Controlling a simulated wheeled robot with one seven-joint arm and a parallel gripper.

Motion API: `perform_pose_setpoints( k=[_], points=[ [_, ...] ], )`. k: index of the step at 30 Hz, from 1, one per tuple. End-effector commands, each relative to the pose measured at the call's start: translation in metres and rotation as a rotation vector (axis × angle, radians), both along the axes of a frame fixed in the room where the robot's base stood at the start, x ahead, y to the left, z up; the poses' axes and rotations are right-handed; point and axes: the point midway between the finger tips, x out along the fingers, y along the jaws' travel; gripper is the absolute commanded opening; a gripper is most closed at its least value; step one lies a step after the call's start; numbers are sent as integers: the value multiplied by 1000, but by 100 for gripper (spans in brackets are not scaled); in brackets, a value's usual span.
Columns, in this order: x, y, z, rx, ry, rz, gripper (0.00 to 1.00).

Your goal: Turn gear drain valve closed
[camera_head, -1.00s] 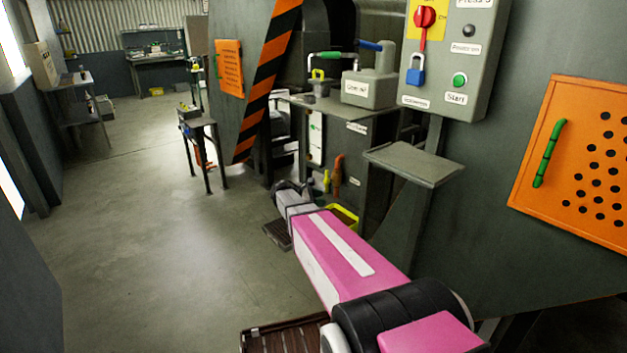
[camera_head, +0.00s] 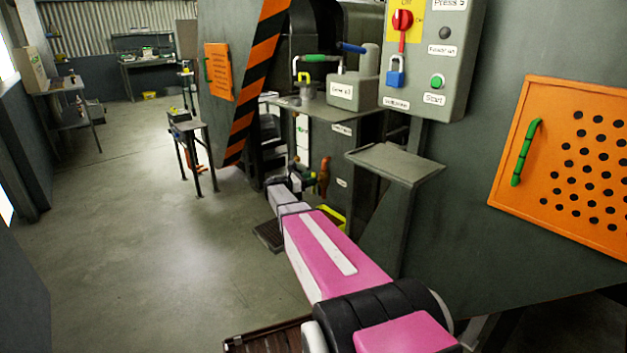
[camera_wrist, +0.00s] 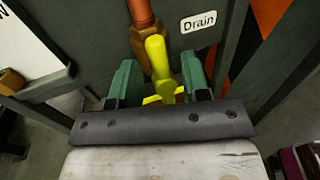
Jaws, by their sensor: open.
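The drain valve's yellow handle (camera_wrist: 158,62) hangs below a copper-orange pipe (camera_wrist: 141,12) in the wrist view. A white "Drain" label (camera_wrist: 199,23) is to its right. My gripper (camera_wrist: 157,66) is open, with one green finger on each side of the handle. A gap shows beside each finger, and I cannot tell whether either touches. The handle's lower end is partly hidden behind the gripper body. In the head view the orange pipe (camera_head: 323,176) shows beyond my arm, but my fingers are hard to make out there.
A yellow tray (camera_head: 336,214) is on the floor below the valve. A grey shelf (camera_head: 395,163) juts out beside my arm, under the control box (camera_head: 428,60). A small table (camera_head: 190,130) stands further left. The floor (camera_head: 140,230) at left is clear.

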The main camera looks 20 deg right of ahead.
Motion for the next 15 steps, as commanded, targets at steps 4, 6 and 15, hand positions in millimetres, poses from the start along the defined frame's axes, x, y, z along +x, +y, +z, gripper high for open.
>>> perform_pose_setpoints(
  k=[4, 6, 15],
  points=[
    [1, -15, 0, 0, 0, -1, 43],
    [1, -18, 0, 0, -1, -1, 43],
    [2, -20, 0, 0, -1, 0, 43]
  ],
)
